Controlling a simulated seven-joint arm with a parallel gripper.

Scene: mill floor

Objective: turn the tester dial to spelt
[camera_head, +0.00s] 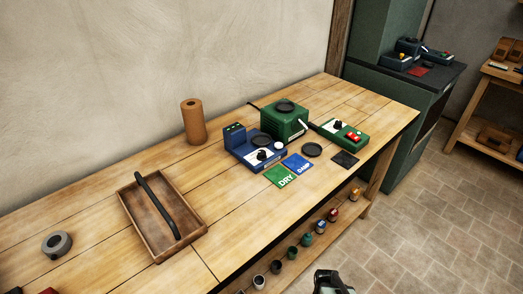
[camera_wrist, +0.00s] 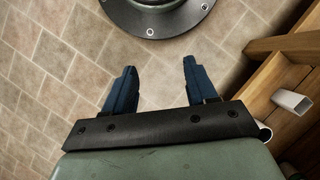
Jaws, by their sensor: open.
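A blue device (camera_head: 245,160) stands on the workbench. It has a black dial (camera_head: 262,155) on a white plate, a round dark dish and a white button. To its right, a green control box (camera_head: 329,137) has a black knob (camera_head: 338,125) and a red switch. No label reading spelt is legible, and the dial settings are too small to read. My gripper (camera_wrist: 159,70) is open and empty over the tiled floor in the wrist view. Part of my arm shows at the bottom edge of the head view, in front of the bench and apart from both devices.
A green mill box (camera_head: 283,122) stands behind the devices. Green DRY (camera_head: 281,176) and blue DAMP (camera_head: 298,164) cards lie in front. A wooden tray (camera_head: 135,222) with a dark handle, a brown roll (camera_head: 193,121) and a grey ring (camera_head: 57,244) are left. Several small cups line a lower shelf.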

